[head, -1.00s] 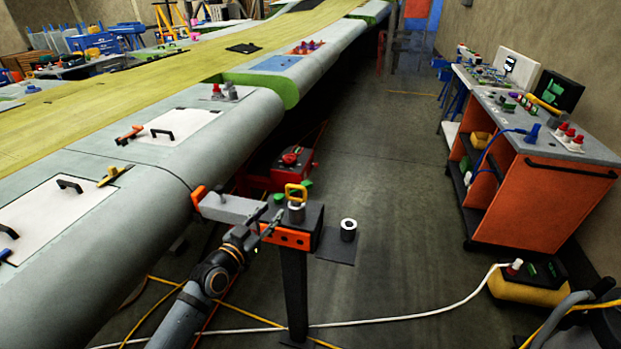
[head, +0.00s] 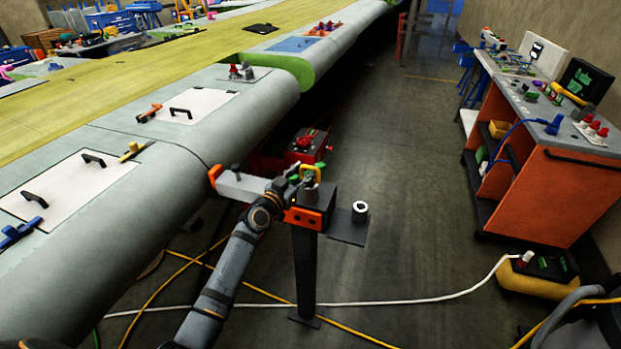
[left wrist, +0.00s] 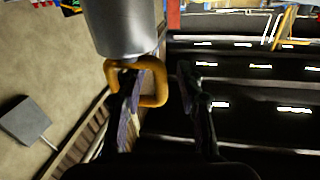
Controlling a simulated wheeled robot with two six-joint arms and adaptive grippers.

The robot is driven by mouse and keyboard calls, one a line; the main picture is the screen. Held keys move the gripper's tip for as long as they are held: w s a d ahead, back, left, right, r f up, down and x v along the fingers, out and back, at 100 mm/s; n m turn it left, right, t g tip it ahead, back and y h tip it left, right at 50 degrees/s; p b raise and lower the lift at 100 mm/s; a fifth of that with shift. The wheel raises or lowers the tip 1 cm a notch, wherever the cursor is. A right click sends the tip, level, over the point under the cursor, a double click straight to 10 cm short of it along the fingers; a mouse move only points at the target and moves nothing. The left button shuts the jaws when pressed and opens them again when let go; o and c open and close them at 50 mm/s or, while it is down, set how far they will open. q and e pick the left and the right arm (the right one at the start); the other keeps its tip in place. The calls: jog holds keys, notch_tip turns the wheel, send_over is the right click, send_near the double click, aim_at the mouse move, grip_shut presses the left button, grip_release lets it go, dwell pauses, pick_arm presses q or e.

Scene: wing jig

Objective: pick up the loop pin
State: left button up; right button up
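The loop pin has a yellow-orange loop (head: 311,171) and stands at a grey cylindrical bushing (head: 309,191) on the dark bracket at the wing's edge. My left gripper (head: 292,183) is at the left side of the loop in the head view. In the left wrist view the loop (left wrist: 158,83) hangs below the grey cylinder (left wrist: 124,28), so it appears inverted. The two fingers of my left gripper (left wrist: 165,95) are spread apart, with part of the loop between them. The left finger overlaps the loop; I cannot tell whether it touches. My right gripper is not in view.
A second grey bushing (head: 360,212) stands on a small plate right of the post. A red box (head: 306,148) is behind the bracket. An orange cart (head: 560,200) stands at the right. Cables cross the floor; the middle floor is clear.

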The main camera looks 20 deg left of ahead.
pick_arm(q)
jog(key=shift+w, duration=0.15)
jog(key=shift+c, duration=0.6)
jog(key=shift+s, duration=0.2)
jog(key=shift+c, duration=1.2)
grip_shut()
jog(key=shift+r, duration=0.2)
notch_tip(320, 180, up, 10)
jog(key=shift+w+f+p, duration=0.1)
jog(key=shift+f+p, duration=0.05)
jog(key=shift+p, duration=0.75)
